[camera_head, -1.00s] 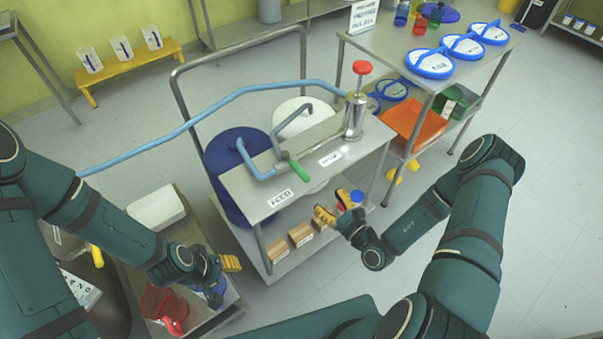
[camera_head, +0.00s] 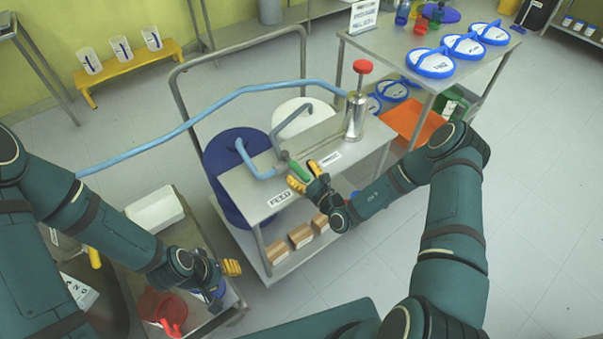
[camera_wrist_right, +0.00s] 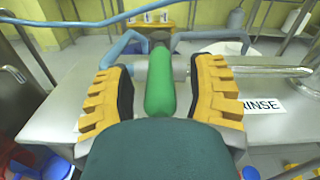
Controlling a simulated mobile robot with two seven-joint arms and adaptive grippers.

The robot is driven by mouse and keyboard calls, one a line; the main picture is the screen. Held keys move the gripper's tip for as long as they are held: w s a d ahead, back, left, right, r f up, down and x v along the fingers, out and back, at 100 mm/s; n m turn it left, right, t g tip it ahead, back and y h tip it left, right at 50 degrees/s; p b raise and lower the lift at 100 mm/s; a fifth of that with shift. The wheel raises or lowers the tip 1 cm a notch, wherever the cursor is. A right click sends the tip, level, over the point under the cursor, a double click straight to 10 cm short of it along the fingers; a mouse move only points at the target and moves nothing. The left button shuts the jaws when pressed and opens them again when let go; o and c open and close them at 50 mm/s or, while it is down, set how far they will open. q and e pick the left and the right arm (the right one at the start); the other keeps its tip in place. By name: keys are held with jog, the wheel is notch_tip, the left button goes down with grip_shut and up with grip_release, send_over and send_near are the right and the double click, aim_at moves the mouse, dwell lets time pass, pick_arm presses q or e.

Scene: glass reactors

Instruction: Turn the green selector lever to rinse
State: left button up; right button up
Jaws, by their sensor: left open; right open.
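The green selector lever (camera_head: 298,170) sits on the steel cart top, on a valve joined to pipes. It points toward the front, between the FEED label (camera_head: 280,198) on the left and the RINSE label (camera_head: 330,158) on the right. My right gripper (camera_head: 306,177) is open at the lever. In the right wrist view the lever's green handle (camera_wrist_right: 160,80) lies between the two yellow finger pads, with gaps on both sides. The RINSE label (camera_wrist_right: 262,106) shows at the right there. My left gripper (camera_head: 232,268) is open and empty at the lower left, away from the lever.
A steel pump with a red knob (camera_head: 362,67) stands at the cart top's back right. A blue hose (camera_head: 200,117) runs across the cart to the left. Small boxes (camera_head: 300,235) sit on the cart's lower shelf. A table with blue-rimmed lids (camera_head: 430,63) stands behind right.

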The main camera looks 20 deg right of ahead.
grip_shut()
jog(key=shift+d, duration=0.1)
